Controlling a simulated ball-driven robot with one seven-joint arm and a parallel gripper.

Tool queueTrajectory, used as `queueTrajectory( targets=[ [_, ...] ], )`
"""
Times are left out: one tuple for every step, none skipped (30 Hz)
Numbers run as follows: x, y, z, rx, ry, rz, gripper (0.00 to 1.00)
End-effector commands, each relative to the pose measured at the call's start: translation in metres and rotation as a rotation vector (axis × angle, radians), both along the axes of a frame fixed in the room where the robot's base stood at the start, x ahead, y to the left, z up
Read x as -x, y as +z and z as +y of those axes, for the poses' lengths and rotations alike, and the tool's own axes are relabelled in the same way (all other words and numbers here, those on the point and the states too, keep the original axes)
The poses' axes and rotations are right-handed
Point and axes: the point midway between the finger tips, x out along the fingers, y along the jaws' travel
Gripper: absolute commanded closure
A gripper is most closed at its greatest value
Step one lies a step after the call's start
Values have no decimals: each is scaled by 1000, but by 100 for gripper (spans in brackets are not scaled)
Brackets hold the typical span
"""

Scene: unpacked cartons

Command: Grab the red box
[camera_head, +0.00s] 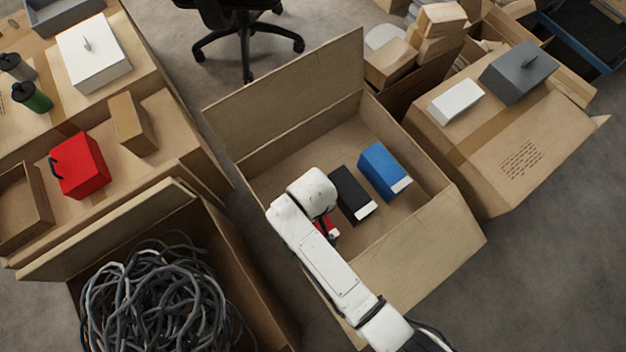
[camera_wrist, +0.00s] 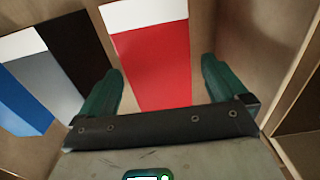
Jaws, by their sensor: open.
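A red box with a white end (camera_wrist: 152,65) lies in the open carton (camera_head: 415,255), between the two green fingers of my open gripper (camera_wrist: 161,75) in the wrist view. The fingers stand on either side of it, and I cannot tell whether they reach down around it. In the head view my arm hides most of this red box; only a small red and white part (camera_head: 326,228) shows. My gripper is hidden there too. Another red box, with a black handle (camera_head: 82,165), stands on a carton at the left.
A black box (camera_head: 351,193) and a blue box (camera_head: 382,170) lie beside the red one in the carton. The carton walls (camera_wrist: 250,35) are close on the right in the wrist view. A carton of grey cables (camera_head: 160,300) stands at the left.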

Motion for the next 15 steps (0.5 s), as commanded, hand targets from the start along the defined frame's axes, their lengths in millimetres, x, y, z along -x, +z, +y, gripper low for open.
queueTrajectory(
  targets=[
    [0,-13,0,1,1,1,1],
    [0,-18,0,1,1,2,1],
    [0,-23,0,1,1,1,1],
    [0,-26,0,0,1,0,1],
    [0,-28,0,1,1,1,1],
    [-1,-30,0,0,0,0,1],
    [-1,-30,0,0,0,0,1],
    [-1,-30,0,-1,0,-1,1],
    [-1,-30,0,-1,0,-1,1],
    [-1,-29,0,-1,0,-1,1],
    [-1,-29,0,-1,0,-1,1],
    [-1,-29,0,-1,0,-1,1],
    [-1,-29,0,-1,0,-1,2],
    [-1,-29,0,-1,0,-1,5],
    [-1,-29,0,-1,0,-1,9]
  ],
)
